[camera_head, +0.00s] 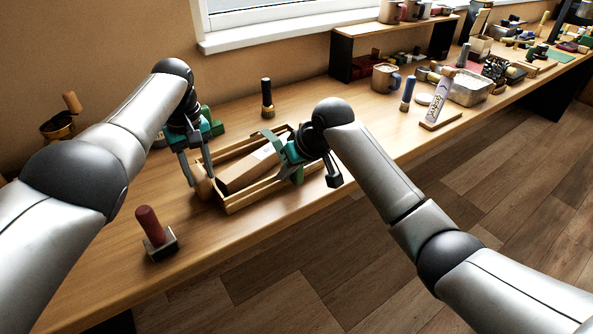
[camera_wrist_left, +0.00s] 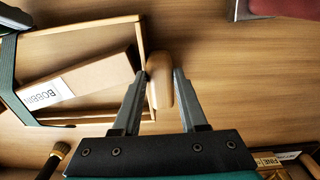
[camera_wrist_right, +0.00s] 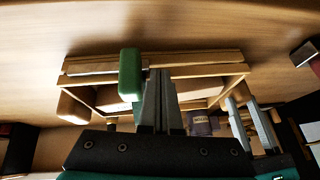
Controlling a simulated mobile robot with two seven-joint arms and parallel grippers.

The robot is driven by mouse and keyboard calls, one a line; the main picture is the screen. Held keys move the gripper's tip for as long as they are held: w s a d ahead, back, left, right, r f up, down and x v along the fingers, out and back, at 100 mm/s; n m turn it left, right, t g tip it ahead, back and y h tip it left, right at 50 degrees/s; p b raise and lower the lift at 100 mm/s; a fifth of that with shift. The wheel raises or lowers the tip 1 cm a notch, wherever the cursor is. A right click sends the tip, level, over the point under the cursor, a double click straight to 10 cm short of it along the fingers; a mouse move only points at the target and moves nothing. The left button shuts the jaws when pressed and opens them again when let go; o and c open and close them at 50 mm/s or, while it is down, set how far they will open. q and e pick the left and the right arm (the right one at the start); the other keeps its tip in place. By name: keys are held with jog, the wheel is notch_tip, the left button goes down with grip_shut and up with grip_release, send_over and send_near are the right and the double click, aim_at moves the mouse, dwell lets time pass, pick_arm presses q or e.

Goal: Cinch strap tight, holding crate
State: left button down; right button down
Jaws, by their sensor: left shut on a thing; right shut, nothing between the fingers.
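The wooden crate (camera_head: 236,207) stands on the bench with a cardboard box (camera_head: 247,172) in it; the box also shows in the left wrist view (camera_wrist_left: 95,80). My left gripper (camera_wrist_left: 159,75) is shut on the rounded wooden handle (camera_wrist_left: 160,88) at the crate's left end. A dark teal strap (camera_wrist_left: 9,75) crosses the crate; in the head view the strap (camera_head: 293,172) is near its right end. My right gripper (camera_wrist_right: 159,75) is shut and empty, just beside a green block (camera_wrist_right: 131,75) at the crate. Whether they touch is unclear.
A red-handled tool (camera_head: 150,226) on a metal base stands near the front left edge. A dark flashlight-like object (camera_head: 267,98) stands behind the crate. A mug (camera_head: 385,77), a blue cylinder (camera_head: 408,93) and a metal tray (camera_head: 468,92) are to the right.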

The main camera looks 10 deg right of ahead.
pick_arm(q)
jog(key=shift+f, duration=0.15)
pick_arm(e)
jog(key=shift+d, duration=0.1)
pick_arm(q)
jog(key=shift+a, duration=0.1)
pick_arm(e)
jog(key=shift+w+d, duration=0.5)
jog(key=shift+d, duration=0.5)
jog(key=shift+w+d, duration=0.45)
jog(key=shift+d, duration=0.5)
jog(key=shift+w+d, duration=0.5)
jog(key=shift+d, duration=0.5)
jog(key=shift+a, duration=0.1)
jog(key=shift+a+r, duration=0.1)
notch_tip(320, 180, up, 7)
jog(key=a, duration=0.1)
jog(key=shift+s, duration=0.3)
